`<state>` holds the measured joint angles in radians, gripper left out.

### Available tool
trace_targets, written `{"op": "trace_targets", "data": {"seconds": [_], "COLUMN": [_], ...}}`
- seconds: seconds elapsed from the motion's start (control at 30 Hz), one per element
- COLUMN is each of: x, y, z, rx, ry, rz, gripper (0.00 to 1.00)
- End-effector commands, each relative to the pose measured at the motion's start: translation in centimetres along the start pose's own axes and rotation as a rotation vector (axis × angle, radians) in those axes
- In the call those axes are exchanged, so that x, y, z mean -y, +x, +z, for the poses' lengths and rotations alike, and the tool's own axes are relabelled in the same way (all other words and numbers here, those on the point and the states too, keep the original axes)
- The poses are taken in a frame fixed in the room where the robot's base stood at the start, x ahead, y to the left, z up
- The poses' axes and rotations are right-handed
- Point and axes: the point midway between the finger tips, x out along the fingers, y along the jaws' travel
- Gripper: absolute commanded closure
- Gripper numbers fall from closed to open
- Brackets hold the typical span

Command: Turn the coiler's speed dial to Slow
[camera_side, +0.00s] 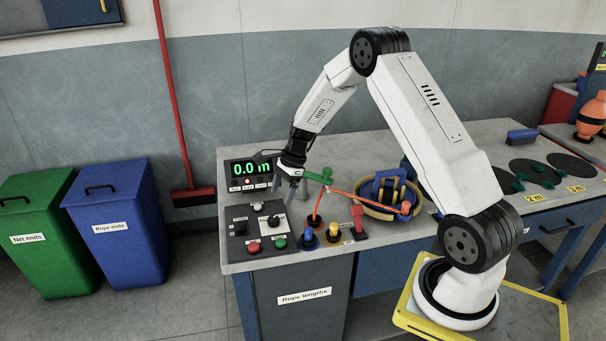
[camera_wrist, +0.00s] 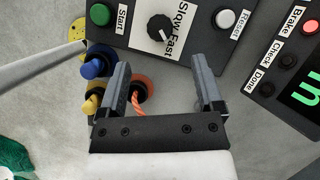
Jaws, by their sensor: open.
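The coiler's speed dial (camera_wrist: 160,28) is a black knob on a white plate marked Slow and Fast. In the wrist view its pale pointer mark seems to lie toward the lower right, on the Fast side. The dial also shows in the side view (camera_side: 273,219), on the dark control panel (camera_side: 240,241). My gripper (camera_wrist: 163,75) is open with nothing between its fingers. The dial lies just beyond the fingertips in the wrist view, apart from them. In the side view my gripper (camera_side: 292,178) hangs above the back of the panel.
The panel carries a green Start button (camera_wrist: 100,14) and a white Reset button (camera_wrist: 225,18). A display (camera_side: 251,170) reads 0.0 m. An orange rope (camera_side: 345,191) runs near the gripper to the coiler (camera_side: 388,190).

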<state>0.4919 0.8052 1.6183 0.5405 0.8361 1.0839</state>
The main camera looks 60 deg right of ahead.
Motion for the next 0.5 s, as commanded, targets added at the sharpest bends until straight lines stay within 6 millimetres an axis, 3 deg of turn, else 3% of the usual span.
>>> {"op": "trace_targets", "data": {"seconds": [0.27,0.5], "x": [0.0,-0.1], "y": [0.6,2.7], "z": [0.0,0.0], "rx": [0.000,-0.001], "ry": [0.000,-0.002], "rz": [0.002,0.003], "gripper": [0.15,0.15]}}
